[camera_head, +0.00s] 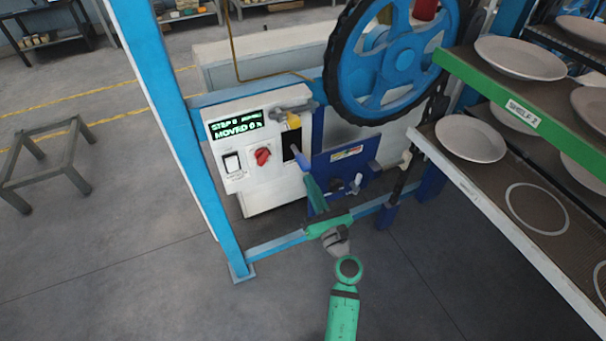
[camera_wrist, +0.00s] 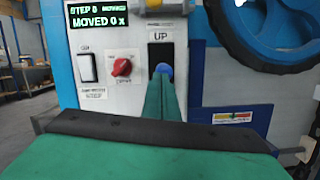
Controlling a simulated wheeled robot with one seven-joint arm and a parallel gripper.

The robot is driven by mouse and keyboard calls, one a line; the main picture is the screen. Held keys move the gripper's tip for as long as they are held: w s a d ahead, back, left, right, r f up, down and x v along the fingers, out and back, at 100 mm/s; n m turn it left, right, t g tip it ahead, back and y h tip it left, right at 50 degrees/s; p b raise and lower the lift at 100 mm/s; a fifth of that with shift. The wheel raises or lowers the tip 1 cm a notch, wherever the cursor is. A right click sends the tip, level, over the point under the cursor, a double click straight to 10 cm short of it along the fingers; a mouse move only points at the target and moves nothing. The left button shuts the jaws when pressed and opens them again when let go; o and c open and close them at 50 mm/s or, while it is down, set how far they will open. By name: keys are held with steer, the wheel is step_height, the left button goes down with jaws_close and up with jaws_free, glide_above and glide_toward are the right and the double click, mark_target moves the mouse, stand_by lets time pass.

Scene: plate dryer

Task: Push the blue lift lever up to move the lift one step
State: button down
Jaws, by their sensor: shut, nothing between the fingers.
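The blue lift lever (camera_head: 299,158) sticks out of a dark upright slot on the white control panel (camera_head: 249,188). In the wrist view its rounded blue end (camera_wrist: 164,68) shows in the slot, under the label "UP". My gripper (camera_head: 310,181) is shut and empty, its green fingers pointing at the panel. The fingertips (camera_wrist: 162,79) appear just below the lever's end in the wrist view and hide the lower part of the slot. I cannot tell whether they touch the lever.
The panel's display (camera_head: 236,126) reads "STEP 0" and "MOVED 0". A red knob (camera_head: 262,156) and a switch (camera_head: 232,162) sit left of the lever. A big blue wheel (camera_head: 391,50) is above right. Shelves with plates (camera_head: 471,139) stand at right.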

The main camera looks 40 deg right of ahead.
steer(key=s+a+r, duration=0.1)
steer(key=s+a, duration=0.1)
steer(key=s, duration=0.4)
steer(key=shift+s+a+r, duration=0.15)
steer(key=shift+s+a, duration=0.15)
steer(key=shift+a, duration=0.05)
steer(key=shift+w, duration=0.1)
steer(key=s+a+f+m+y, duration=0.1)
steer(key=s+a+m, duration=0.1)
steer(key=a+m, duration=0.35)
steer(key=s+a+f+m+y, duration=0.2)
steer(key=a+m, duration=0.1)
steer(key=a, duration=0.6)
steer(key=s+a+f+m+y, duration=0.1)
steer(key=s+a+m, duration=0.25)
steer(key=a, duration=0.35)
steer(key=s+a+f+m+g+y, duration=0.2)
steer(key=s+a+f+m+g, duration=0.1)
steer(key=s+a+m, duration=1.2)
steer(key=m, duration=0.3)
steer(key=shift+s+g, duration=0.15)
steer(key=shift+g, duration=0.25)
steer(key=shift+y, duration=0.3)
